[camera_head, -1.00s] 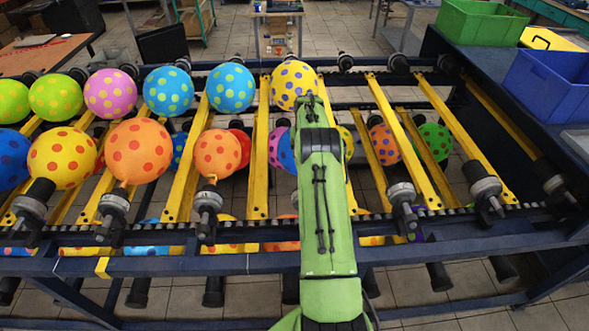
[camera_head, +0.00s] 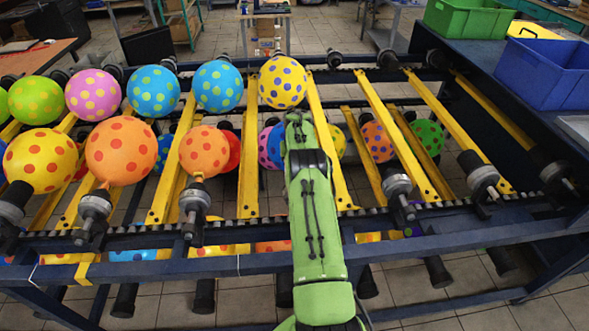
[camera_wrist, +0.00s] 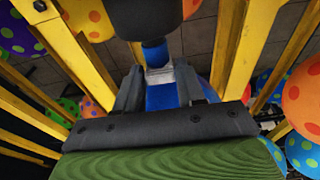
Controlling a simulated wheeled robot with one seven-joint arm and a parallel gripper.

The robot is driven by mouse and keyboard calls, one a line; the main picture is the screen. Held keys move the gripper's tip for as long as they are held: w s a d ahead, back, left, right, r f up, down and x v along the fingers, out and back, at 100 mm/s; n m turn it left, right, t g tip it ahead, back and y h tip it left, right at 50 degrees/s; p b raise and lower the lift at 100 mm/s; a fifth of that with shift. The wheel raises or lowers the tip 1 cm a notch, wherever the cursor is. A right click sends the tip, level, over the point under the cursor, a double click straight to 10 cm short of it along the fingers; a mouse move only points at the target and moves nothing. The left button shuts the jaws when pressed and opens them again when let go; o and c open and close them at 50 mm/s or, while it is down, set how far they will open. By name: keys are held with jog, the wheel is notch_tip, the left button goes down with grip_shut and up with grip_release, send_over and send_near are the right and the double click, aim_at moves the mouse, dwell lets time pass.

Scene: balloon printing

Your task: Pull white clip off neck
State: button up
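In the wrist view a blue balloon neck (camera_wrist: 154,53) comes out below a black nozzle (camera_wrist: 147,20). A small whitish-grey clip (camera_wrist: 159,75) sits across the neck. My gripper (camera_wrist: 160,70) has its two dark fingers on either side of the clip, standing apart. I cannot tell whether they touch it. More blue balloon (camera_wrist: 160,97) shows between the fingers, partly hidden by my gripper's body. In the head view my green arm reaches over the rack and hides the fingers, the clip and this neck.
Yellow bars (camera_head: 249,165) of the blue-framed rack (camera_head: 430,245) run on both sides of my arm. Dotted balloons stand close by, such as the orange one (camera_head: 204,151) and the yellow one (camera_head: 283,82). A green bin (camera_head: 468,22) and a blue bin (camera_head: 545,73) sit on the right bench.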

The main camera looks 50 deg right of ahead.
jog(key=c, duration=0.5)
jog(key=shift+c, duration=0.2)
jog(key=shift+r, duration=0.1)
notch_tip(320, 180, up, 10)
jog(key=p, duration=0.6)
dwell(0.3)
